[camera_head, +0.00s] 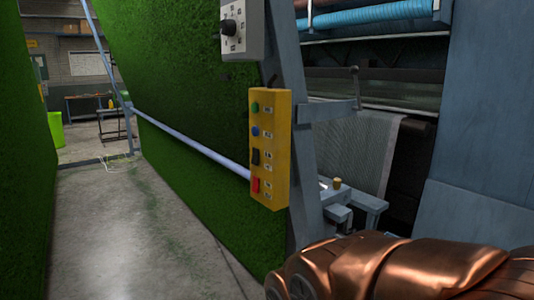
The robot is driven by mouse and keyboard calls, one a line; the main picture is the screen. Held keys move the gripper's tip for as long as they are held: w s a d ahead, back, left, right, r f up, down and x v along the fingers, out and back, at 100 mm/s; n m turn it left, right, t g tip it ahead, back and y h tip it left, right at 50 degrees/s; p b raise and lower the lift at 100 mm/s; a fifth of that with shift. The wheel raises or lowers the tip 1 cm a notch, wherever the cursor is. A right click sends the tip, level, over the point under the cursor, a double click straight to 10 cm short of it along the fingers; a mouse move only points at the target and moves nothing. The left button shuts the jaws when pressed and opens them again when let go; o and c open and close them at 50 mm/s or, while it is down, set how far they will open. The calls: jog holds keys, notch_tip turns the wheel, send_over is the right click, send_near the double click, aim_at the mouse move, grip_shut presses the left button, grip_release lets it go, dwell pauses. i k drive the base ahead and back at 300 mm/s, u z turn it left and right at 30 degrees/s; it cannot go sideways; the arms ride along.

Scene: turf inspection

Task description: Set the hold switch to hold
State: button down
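A yellow control box (284,150) is mounted on a blue-grey machine post in the middle of the view. Its left-facing side carries a green button (255,107), a blue button (255,131), a black switch (256,157) and a red switch (256,185), each with a small label. A grey panel (251,40) above it has a black knob (228,28) with marks around it. The labels are too small to read, so I cannot tell which control is the hold switch or its setting. My copper-coloured arm shows at the lower right; my gripper's fingers are not in view.
Green turf (185,75) hangs beside the post, with a blue-grey rail (190,143) across it. Another turf wall (22,160) stands at the left. Clear concrete floor (125,220) lies between them. Machine rollers (375,18) and a small bracket (358,200) are at the right.

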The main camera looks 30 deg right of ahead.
aim_at(256, 185)
jog(key=u, duration=0.55)
jog(key=k, duration=0.65)
jog(key=u, duration=0.85)
jog(key=i, duration=1.15)
jog(key=z, duration=0.5)
